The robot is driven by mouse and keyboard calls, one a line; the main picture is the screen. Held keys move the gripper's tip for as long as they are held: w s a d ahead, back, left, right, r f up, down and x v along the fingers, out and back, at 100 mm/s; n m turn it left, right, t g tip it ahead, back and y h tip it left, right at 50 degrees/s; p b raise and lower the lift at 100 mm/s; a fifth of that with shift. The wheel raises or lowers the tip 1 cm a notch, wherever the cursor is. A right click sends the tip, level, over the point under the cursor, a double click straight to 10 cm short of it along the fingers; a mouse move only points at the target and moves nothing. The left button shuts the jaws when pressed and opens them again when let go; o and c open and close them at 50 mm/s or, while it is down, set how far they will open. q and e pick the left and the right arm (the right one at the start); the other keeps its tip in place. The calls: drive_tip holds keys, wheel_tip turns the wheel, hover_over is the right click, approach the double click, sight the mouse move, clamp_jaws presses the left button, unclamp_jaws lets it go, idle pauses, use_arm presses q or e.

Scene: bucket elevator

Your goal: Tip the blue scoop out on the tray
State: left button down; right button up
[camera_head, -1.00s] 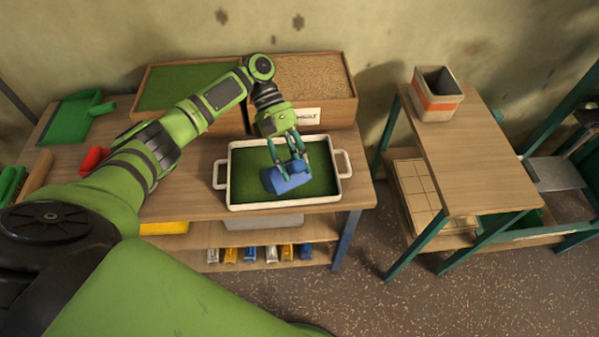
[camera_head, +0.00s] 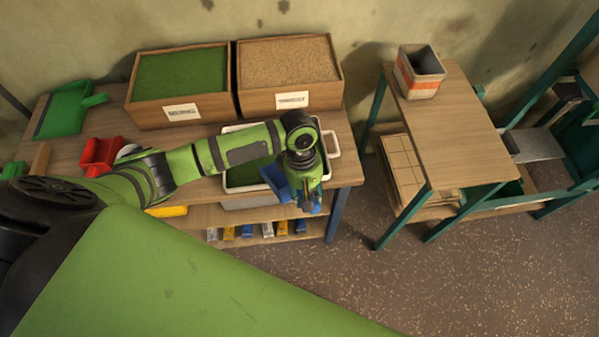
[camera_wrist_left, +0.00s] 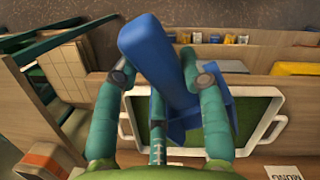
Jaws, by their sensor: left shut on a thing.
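My left gripper (camera_head: 304,196) is shut on the blue scoop (camera_head: 275,182) and hangs over the near right part of the tray, at its front edge. In the left wrist view the blue scoop (camera_wrist_left: 150,50) lies between the green fingers of the gripper (camera_wrist_left: 168,76), tilted. The white tray (camera_head: 334,143) with handles stands on the bench, its inside green; my arm hides much of it. The tray (camera_wrist_left: 268,132) also shows below the scoop in the wrist view. Whether the scoop holds anything is hidden. My right gripper is not in view.
Behind the tray stand a wooden bin of green material (camera_head: 180,75) and one of tan grains (camera_head: 290,62). A red scoop (camera_head: 98,155) and a green dustpan (camera_head: 65,110) are at left. A side table (camera_head: 455,130) with a striped container (camera_head: 420,70) stands right, across a floor gap.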

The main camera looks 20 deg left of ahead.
use_arm(q)
wheel_tip(320, 180, down, 5)
drive_tip(key=s+d+t+y, duration=0.1)
drive_tip(key=d+t+y, duration=0.1)
drive_tip(key=y, duration=0.1)
drive_tip(key=shift+s+d+r, duration=0.1)
drive_tip(key=shift+r, duration=0.95)
drive_tip(key=shift+s+r, duration=0.1)
drive_tip(key=shift+r, duration=0.95)
